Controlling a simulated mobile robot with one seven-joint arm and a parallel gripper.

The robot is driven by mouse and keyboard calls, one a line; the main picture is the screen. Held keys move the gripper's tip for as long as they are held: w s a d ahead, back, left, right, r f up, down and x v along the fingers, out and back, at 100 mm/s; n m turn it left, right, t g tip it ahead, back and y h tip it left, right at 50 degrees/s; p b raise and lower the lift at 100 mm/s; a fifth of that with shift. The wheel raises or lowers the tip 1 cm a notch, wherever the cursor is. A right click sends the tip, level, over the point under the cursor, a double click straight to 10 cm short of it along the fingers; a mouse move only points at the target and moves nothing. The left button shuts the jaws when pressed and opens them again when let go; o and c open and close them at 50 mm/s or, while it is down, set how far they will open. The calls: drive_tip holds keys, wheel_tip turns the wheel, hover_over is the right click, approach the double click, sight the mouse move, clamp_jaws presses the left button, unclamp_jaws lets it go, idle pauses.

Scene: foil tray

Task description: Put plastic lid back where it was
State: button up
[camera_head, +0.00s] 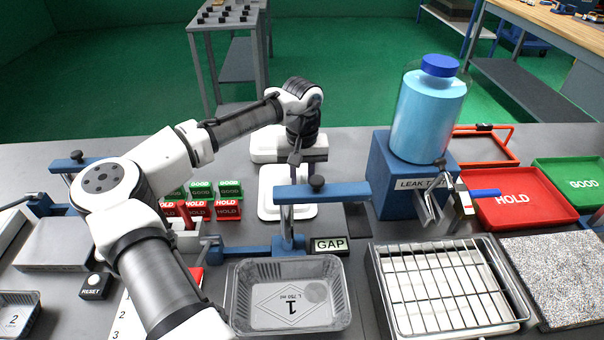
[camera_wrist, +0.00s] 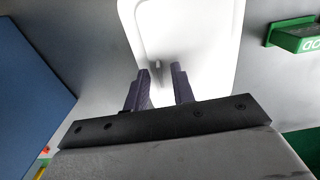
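A white plastic lid (camera_head: 270,190), a flat rounded rectangle, lies on the grey table behind the blue clamp stand. In the wrist view the lid (camera_wrist: 205,40) fills the upper middle, with a small grey upright tab (camera_wrist: 158,66) on it. My gripper (camera_head: 296,157) points down over the lid. In the wrist view my gripper (camera_wrist: 160,80) has its two dark fingers apart, with the tab just beyond and between the tips. I cannot tell whether they touch it. A clear foil-type tray (camera_head: 262,318) marked 1 stands uncovered at the front.
The blue clamp stand (camera_head: 288,242) with a raised bar stands between lid and tray. The blue leak test block (camera_head: 383,180) with a blue bottle (camera_head: 428,118) is to the right. Stacked GOOD and HOLD boxes (camera_head: 228,209) stand left. A wire rack (camera_head: 445,285) is front right.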

wheel_tip(320, 180, up, 12)
drive_tip(key=b, duration=0.1)
drive_tip(key=shift+r, duration=0.15)
idle(0.4)
idle(0.3)
